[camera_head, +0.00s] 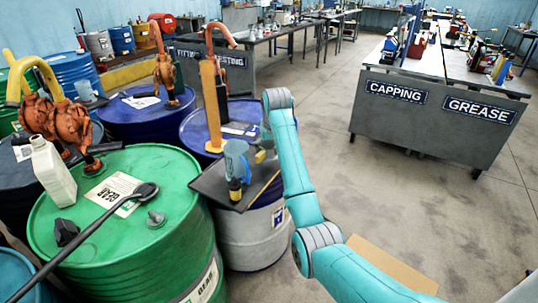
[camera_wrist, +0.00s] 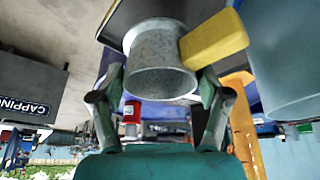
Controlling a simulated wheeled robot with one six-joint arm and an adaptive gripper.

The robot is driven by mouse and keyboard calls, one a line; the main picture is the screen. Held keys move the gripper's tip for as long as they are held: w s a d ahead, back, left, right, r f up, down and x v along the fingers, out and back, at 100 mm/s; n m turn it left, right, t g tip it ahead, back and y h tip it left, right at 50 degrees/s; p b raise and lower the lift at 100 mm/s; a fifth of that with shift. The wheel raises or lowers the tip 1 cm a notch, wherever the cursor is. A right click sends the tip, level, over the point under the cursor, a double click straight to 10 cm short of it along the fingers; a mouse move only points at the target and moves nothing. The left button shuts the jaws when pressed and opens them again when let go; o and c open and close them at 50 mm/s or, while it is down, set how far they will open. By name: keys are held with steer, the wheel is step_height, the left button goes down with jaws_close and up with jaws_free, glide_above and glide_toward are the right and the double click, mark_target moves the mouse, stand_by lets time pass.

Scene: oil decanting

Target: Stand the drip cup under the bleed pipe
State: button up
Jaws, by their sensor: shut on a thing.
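The drip cup (camera_wrist: 160,72), a grey galvanised metal cup with an open rim, fills the upper middle of the wrist view. My gripper (camera_wrist: 162,88) has a finger on each side of it and is shut on it. A yellow block (camera_wrist: 214,40) overlaps the cup's right side in that view; I cannot tell whether they touch. In the head view my teal arm reaches to the dark shelf (camera_head: 215,188), and the gripper and cup are mostly hidden behind the wrist. I cannot surely tell which pipe is the bleed pipe.
A translucent blue jug (camera_head: 236,158) stands on the shelf close to my gripper, large at right in the wrist view (camera_wrist: 285,55). A green drum (camera_head: 130,235) and blue drums crowd the left, with orange pumps (camera_head: 73,122). A yellow post (camera_head: 210,105) rises behind. Open floor lies right.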

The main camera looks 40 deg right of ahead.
mark_target(269, 154)
steer(key=shift+f, duration=1.8)
steer(key=shift+f, duration=0.15)
steer(key=o, duration=1.3)
